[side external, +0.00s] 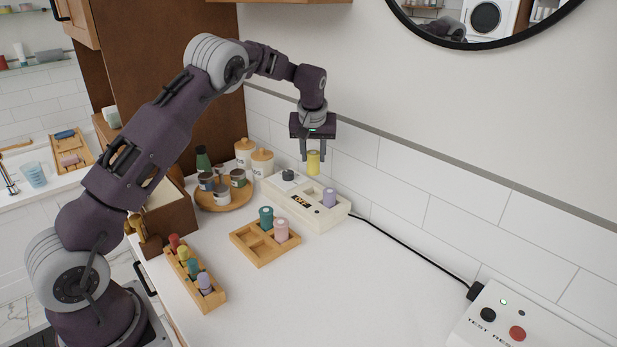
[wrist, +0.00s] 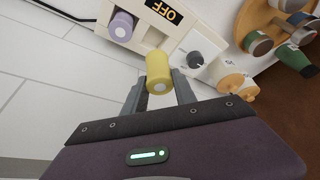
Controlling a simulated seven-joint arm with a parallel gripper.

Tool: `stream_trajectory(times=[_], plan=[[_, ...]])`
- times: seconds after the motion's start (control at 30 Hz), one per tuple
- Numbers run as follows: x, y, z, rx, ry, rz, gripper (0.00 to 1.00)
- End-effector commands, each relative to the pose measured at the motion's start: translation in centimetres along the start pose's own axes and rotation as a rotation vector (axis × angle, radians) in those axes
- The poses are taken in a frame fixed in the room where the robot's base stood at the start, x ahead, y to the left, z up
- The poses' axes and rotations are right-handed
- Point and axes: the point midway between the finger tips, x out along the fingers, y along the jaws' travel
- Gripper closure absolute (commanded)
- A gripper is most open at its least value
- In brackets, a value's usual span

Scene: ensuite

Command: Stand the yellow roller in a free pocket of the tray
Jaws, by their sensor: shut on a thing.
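My gripper (side external: 312,155) is shut on the yellow roller (side external: 313,165), which hangs upright above the back of the white box, near the tiled wall. In the wrist view the yellow roller (wrist: 158,72) sits between the fingertips (wrist: 158,92). The wooden tray (side external: 263,262) lies on the counter, lower and to the left of the gripper. A teal roller (side external: 266,217) stands in its back pocket and a pink roller (side external: 281,230) in its right pocket. The left and front pockets look empty.
The white box (side external: 318,217) has a dark knob (wrist: 195,60), an OFF display (wrist: 162,10) and a lilac roller (side external: 329,197). A wooden rack (side external: 213,301) of several rollers stands front left. A round board (side external: 210,206) holds jars. The counter right of the tray is clear.

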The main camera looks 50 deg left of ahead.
Motion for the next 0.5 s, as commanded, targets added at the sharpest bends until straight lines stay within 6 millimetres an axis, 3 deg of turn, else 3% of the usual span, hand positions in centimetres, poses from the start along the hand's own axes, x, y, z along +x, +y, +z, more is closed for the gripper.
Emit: stream_trajectory(times=[0.17, 0.3, 0.5], plan=[[-1.6, -3.6, 0.8, -0.019, 0.001, -0.015, 1.0], [-2.8, -8.8, 4.3, -0.028, 0.006, -0.025, 1.0], [-4.7, -13.9, 11.0, -0.015, 0.005, -0.014, 1.0]])
